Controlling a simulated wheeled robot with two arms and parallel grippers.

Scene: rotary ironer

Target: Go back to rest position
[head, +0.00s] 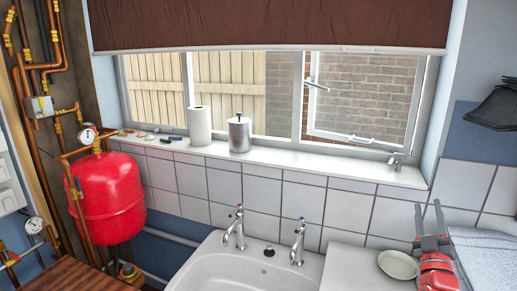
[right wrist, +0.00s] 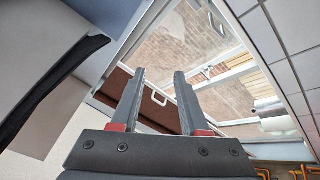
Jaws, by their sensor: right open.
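My right gripper (head: 431,222) is at the lower right of the head view, in front of the tiled wall and to the right of a pale plate. In the right wrist view its two fingers (right wrist: 160,92) stand apart with nothing between them. Beyond the fingers the wrist view shows the window (right wrist: 200,45) and part of the dark blind. My left gripper is not in view.
A sink (head: 235,268) with two taps is at the bottom centre. A pale plate (head: 397,265) lies on the worktop. The sill (head: 290,167) holds a paper roll (head: 199,126) and a metal canister (head: 239,134). A red tank (head: 107,197) with copper pipes stands left.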

